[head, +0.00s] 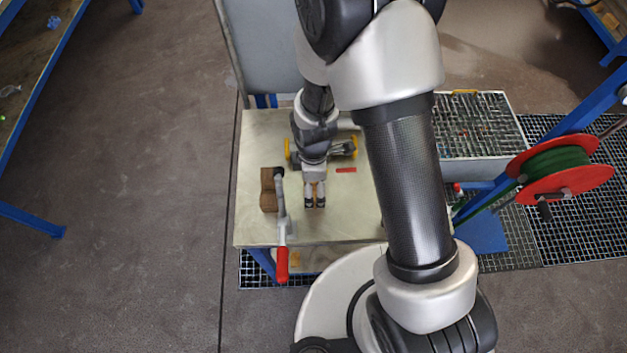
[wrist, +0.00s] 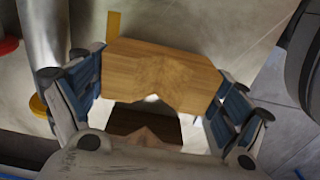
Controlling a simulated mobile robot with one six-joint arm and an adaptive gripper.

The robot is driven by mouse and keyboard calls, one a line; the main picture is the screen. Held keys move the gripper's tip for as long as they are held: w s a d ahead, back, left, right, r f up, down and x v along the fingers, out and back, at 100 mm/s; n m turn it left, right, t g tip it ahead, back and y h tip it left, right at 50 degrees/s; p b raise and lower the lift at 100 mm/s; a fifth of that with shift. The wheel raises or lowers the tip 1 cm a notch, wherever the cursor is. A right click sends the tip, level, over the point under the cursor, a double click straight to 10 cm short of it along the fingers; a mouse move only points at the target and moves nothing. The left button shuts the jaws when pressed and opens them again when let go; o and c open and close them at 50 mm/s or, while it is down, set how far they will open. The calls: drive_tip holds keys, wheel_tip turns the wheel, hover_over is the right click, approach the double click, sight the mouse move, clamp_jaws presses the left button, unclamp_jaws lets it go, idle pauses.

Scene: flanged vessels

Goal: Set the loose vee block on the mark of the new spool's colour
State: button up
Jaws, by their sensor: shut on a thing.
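My gripper (head: 315,203) is over the pale table, pointing down. In the wrist view its blue pads are shut on a light wooden vee block (wrist: 165,68), gripped at its two ends. The block's notch faces the bottom of the picture. A darker notched brown shape (wrist: 145,125) shows below it; I cannot tell whether it is a reflection or another block. A red mark (head: 346,170) lies right of my gripper. A yellow strip (wrist: 113,24) shows on the surface in the wrist view. A spool with yellow flanges (head: 355,145) is partly hidden behind my arm.
A brown wooden block (head: 267,190) stands left of my gripper. A lever with a red grip (head: 282,262) crosses beside it and overhangs the table's front edge. A red reel with green hose (head: 560,170) stands at right. The table's front left (head: 255,230) is clear.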

drive_tip(key=shift+f+b, duration=0.3)
idle(0.4)
drive_tip(key=o, duration=0.9)
drive_tip(key=shift+c, duration=0.2)
wheel_tip(320, 180, up, 12)
drive_tip(key=shift+r, duration=0.1)
wheel_tip(320, 180, up, 6)
drive_tip(key=m+t, duration=0.1)
drive_tip(key=m, duration=0.2)
hover_over(314, 186)
drive_tip(key=d, duration=0.2)
drive_tip(key=s+d+r+m+t, duration=0.1)
drive_tip(key=s+d+r+m, duration=0.3)
drive_tip(key=s+r+m, duration=0.2)
drive_tip(key=s+d+r+m+t, duration=0.2)
drive_tip(key=s+d+r+m, duration=0.2)
drive_tip(key=s+r+m, duration=0.3)
drive_tip(key=shift+s+d+r+m+t, duration=0.25)
drive_tip(key=shift+d+r+m+t, duration=0.05)
drive_tip(key=shift+r+m, duration=0.55)
